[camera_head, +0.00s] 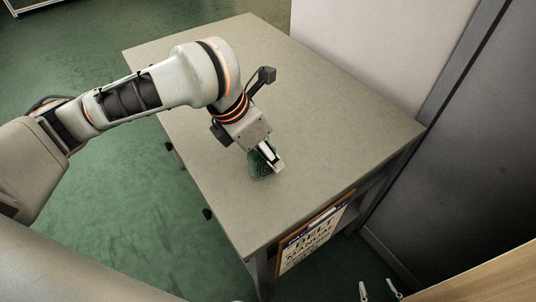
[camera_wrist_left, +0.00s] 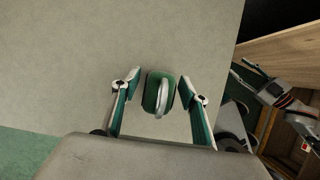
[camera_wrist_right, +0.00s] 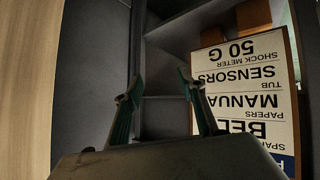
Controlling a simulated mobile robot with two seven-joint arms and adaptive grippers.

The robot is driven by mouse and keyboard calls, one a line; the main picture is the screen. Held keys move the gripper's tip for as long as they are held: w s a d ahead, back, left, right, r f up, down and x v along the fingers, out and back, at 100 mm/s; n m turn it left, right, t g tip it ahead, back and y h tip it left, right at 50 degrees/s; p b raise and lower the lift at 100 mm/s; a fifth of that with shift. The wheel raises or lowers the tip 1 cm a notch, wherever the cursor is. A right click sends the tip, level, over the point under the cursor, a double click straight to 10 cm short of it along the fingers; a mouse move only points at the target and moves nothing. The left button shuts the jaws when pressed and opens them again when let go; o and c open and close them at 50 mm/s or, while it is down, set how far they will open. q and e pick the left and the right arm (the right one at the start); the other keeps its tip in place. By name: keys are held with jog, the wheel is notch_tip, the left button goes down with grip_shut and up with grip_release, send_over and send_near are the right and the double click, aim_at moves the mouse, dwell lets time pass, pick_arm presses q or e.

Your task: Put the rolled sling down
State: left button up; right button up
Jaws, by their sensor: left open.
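The rolled sling (camera_head: 258,166) is a small green roll on the grey tabletop (camera_head: 330,120). In the left wrist view the sling (camera_wrist_left: 152,92) shows a pale curved band across it. My left gripper (camera_head: 271,162) reaches down over it. In the left wrist view my left gripper (camera_wrist_left: 158,78) is open, one finger on each side of the sling, with a gap on both sides. My right gripper (camera_head: 378,289) shows only its fingertips at the bottom of the head view. In the right wrist view my right gripper (camera_wrist_right: 160,82) is open and empty.
A printed sign board (camera_head: 314,240) hangs at the table's front side, and it fills the right of the right wrist view (camera_wrist_right: 245,90). A grey cabinet (camera_head: 480,140) stands at the right. A wooden surface (camera_head: 490,285) is at lower right. The tabletop around the sling is clear.

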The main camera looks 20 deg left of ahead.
aim_at(251, 154)
pick_arm(q)
jog(key=p+v, duration=0.2)
jog(key=v, duration=0.6)
jog(key=shift+r+p, duration=0.2)
jog(key=shift+p, duration=0.2)
jog(key=shift+s+r, duration=0.15)
jog(key=shift+r, duration=0.15)
jog(key=shift+s+a, duration=0.1)
